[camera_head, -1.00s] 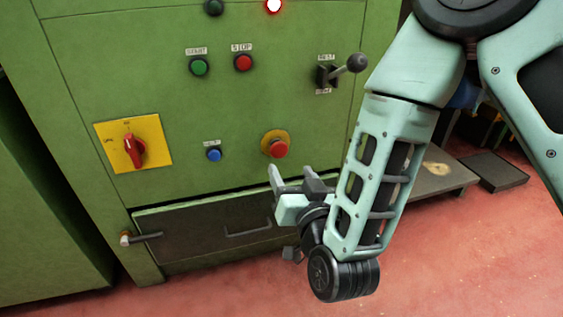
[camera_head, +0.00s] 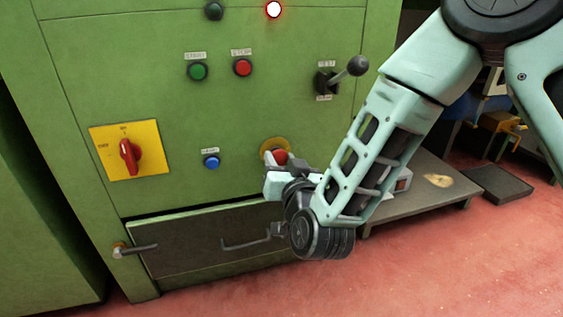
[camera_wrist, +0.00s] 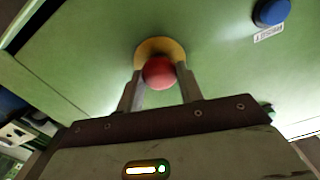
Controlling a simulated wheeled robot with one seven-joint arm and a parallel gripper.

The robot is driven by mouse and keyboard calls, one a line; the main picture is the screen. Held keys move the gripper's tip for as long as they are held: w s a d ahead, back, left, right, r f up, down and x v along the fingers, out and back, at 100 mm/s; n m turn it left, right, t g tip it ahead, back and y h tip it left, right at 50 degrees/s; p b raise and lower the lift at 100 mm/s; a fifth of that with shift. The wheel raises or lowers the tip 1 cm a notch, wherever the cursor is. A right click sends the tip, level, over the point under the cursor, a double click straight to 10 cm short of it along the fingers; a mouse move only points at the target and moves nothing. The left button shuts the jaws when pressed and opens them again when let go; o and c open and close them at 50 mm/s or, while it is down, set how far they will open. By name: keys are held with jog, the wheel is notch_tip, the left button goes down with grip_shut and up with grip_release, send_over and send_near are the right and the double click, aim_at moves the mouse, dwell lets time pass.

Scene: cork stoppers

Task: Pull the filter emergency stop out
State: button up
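The emergency stop is a red mushroom button (camera_head: 281,157) on a yellow round base (camera_head: 275,144), low on the green cabinet front. In the wrist view its red head (camera_wrist: 159,73) sits in front of the yellow base (camera_wrist: 160,47). My gripper (camera_head: 283,164) is right at the button and hides its lower part in the head view. In the wrist view one finger of my gripper (camera_wrist: 160,84) stands on each side of the red head, very close to it. I cannot tell whether the fingers press on it.
A blue button (camera_head: 212,162) is left of the stop, and a red rotary switch (camera_head: 130,156) on a yellow plate is farther left. A black lever (camera_head: 346,72) sticks out above right. A dark drawer or door (camera_head: 200,240) with handles lies below.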

grip_shut()
jog(key=shift+s+d+p, duration=0.1)
jog(key=shift+s+p, duration=0.25)
jog(key=shift+s, duration=0.2)
jog(key=shift+s+d+f, duration=0.1)
jog(key=shift+s, duration=0.1)
jog(key=o, duration=1.1)
grip_release()
jog(key=shift+c, duration=0.2)
jog(key=p+v, duration=1.1)
jog(key=v, duration=0.6)
jog(key=shift+s, duration=0.2)
